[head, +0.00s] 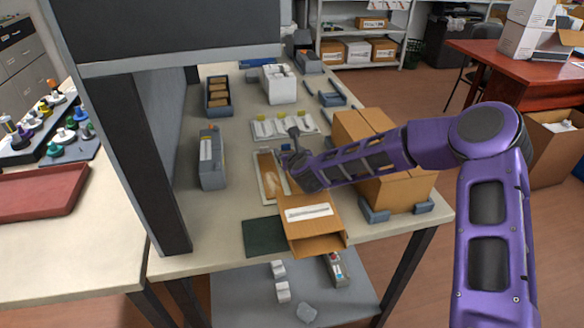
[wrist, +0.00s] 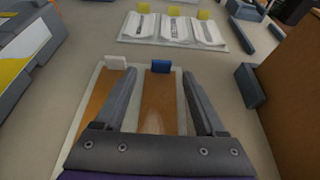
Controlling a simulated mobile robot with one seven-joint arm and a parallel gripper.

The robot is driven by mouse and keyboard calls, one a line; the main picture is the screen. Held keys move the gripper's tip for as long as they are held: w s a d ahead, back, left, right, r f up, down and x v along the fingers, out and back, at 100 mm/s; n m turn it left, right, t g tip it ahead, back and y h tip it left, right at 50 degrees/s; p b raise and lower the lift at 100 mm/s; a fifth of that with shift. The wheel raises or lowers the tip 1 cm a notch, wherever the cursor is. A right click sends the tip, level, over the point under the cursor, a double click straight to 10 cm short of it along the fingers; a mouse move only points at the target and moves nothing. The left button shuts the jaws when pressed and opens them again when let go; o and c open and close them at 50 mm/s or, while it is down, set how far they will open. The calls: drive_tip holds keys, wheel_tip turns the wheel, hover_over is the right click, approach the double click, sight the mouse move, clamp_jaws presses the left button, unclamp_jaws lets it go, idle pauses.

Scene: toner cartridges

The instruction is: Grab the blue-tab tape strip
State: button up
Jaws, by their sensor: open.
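The blue-tab tape strip (wrist: 158,98) is a brown strip with a blue tab (wrist: 161,66) at its far end, seen in the wrist view. It lies on a pale board (wrist: 68,140) beside a second brown strip (wrist: 100,92) with a white tab (wrist: 116,62). My gripper (wrist: 158,73) is open, its fingers spread on either side of the blue-tab strip, with nothing held. The left finger overlaps the gap between the strips in the picture. I cannot tell the height of the fingertips above the strip. In the head view my gripper (head: 290,148) hangs over the board, partly hiding it.
A white tray of yellow-tabbed packets (wrist: 172,30) lies beyond the board. Brown cartons (head: 390,185) stand close on the right. A grey unit (head: 212,165) stands at the left. An open carton (head: 312,240) sits at the front edge beside a dark green mat (head: 262,237).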

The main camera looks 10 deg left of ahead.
sight(286, 147)
drive_tip(key=x, duration=0.4)
drive_tip(key=shift+w, duration=0.1)
clamp_jaws()
